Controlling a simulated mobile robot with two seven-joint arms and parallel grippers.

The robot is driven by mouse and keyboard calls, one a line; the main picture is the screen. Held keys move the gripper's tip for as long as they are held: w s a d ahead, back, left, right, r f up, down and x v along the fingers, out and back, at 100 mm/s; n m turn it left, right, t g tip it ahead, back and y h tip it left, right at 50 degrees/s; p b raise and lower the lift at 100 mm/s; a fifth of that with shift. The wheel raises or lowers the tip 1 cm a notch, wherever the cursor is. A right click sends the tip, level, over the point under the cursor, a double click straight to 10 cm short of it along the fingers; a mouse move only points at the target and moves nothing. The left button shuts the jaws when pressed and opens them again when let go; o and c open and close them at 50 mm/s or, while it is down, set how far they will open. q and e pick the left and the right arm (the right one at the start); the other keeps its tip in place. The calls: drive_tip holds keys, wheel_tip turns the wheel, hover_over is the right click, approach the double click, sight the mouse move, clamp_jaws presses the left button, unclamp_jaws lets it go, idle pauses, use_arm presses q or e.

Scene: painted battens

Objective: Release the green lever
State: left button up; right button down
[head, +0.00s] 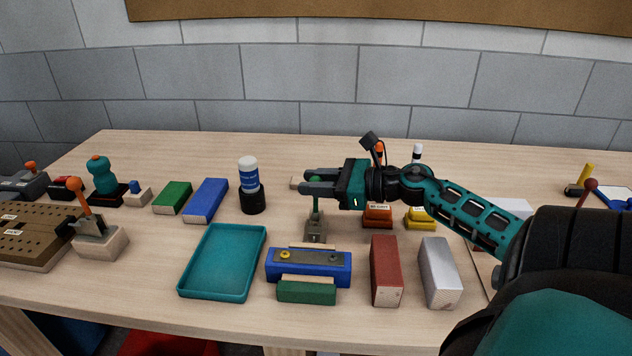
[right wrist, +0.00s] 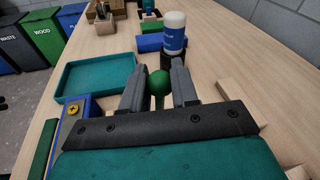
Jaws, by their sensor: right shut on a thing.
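The green lever (head: 316,207) stands on a small grey-beige base (head: 316,230) near the middle of the table, behind the blue block. Its stem looks close to upright. My right gripper (head: 318,182) reaches in from the right and is shut on the lever's top. In the right wrist view the round green knob (right wrist: 159,84) shows between the two fingers of my right gripper (right wrist: 159,90). The fingers partly hide the knob in the head view. My left gripper is not in view.
A blue block with a metal plate (head: 309,264) and a teal tray (head: 223,262) lie in front. Red (head: 386,271) and silver (head: 440,273) battens lie to the right. A blue-and-white bottle (head: 249,178) stands behind left. Orange (head: 378,217) and yellow pieces sit under my right arm.

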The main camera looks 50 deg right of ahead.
drive_tip(key=shift+s+a+f, duration=0.1)
drive_tip(key=shift+a, duration=0.1)
idle(0.4)
drive_tip(key=c, duration=1.3)
unclamp_jaws()
drive_tip(key=o, duration=0.4)
drive_tip(key=shift+s+d, duration=0.1)
drive_tip(key=p+v, duration=0.2)
drive_tip(key=v, duration=1)
drive_tip(key=shift+s, duration=0.4)
